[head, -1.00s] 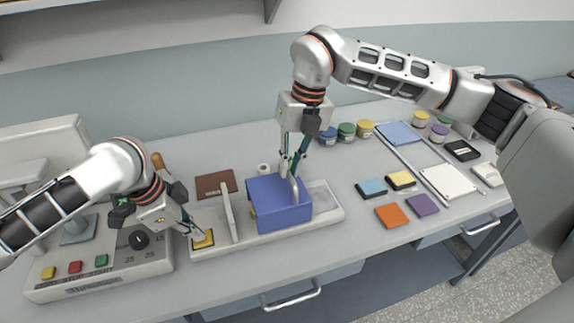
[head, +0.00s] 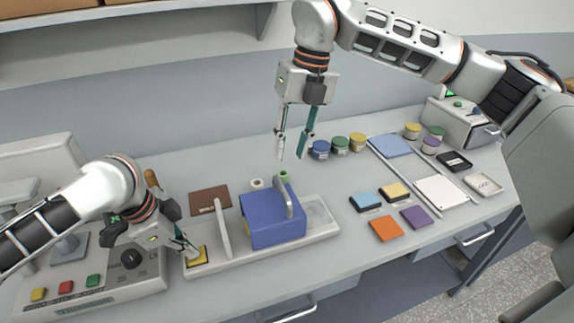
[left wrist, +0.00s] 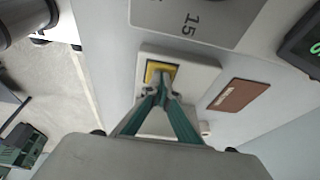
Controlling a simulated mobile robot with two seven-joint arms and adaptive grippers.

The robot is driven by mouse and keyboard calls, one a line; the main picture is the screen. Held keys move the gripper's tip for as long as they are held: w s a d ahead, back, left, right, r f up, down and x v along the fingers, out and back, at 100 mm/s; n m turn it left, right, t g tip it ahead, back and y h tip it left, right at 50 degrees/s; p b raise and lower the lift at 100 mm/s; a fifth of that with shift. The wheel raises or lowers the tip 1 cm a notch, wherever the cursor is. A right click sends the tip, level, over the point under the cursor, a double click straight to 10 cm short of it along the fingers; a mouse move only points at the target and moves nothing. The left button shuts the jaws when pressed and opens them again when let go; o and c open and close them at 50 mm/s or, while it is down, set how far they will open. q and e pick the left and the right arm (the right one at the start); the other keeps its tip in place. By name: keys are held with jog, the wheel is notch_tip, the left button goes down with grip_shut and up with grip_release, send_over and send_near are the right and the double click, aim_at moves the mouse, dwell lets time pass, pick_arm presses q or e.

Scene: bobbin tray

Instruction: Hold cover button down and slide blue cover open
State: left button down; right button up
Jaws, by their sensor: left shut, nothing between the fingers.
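The blue cover (head: 268,222) with its grey upright handle (head: 290,200) sits on a long light-grey base (head: 325,212). A low grey post stands on the base left of the cover. The yellow button (head: 203,260) is at the base's left end; it also shows in the left wrist view (left wrist: 152,67). My left gripper (head: 195,251) is shut and empty, its fingertips on the button, partly hiding it; how far the button is pressed cannot be seen. My right gripper (head: 290,158) is open and empty, above and behind the cover, clear of the handle.
A control box (head: 95,290) with coloured buttons and a dial stands at the left, close to my left arm. A brown plate (head: 209,200), a white ring and a green bobbin (head: 285,176) are behind the base. Jars and coloured squares lie to the right.

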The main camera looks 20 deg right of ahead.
jog(key=shift+d+r, duration=0.15)
jog(key=shift+r, duration=0.55)
jog(key=shift+d+r, duration=0.15)
jog(key=shift+r, duration=0.5)
pick_arm(q)
jog(key=shift+r, duration=0.9)
jog(key=shift+r, duration=0.9)
jog(key=shift+r, duration=0.15)
jog(key=shift+r, duration=0.75)
jog(key=shift+r, duration=0.15)
jog(key=shift+r, duration=0.75)
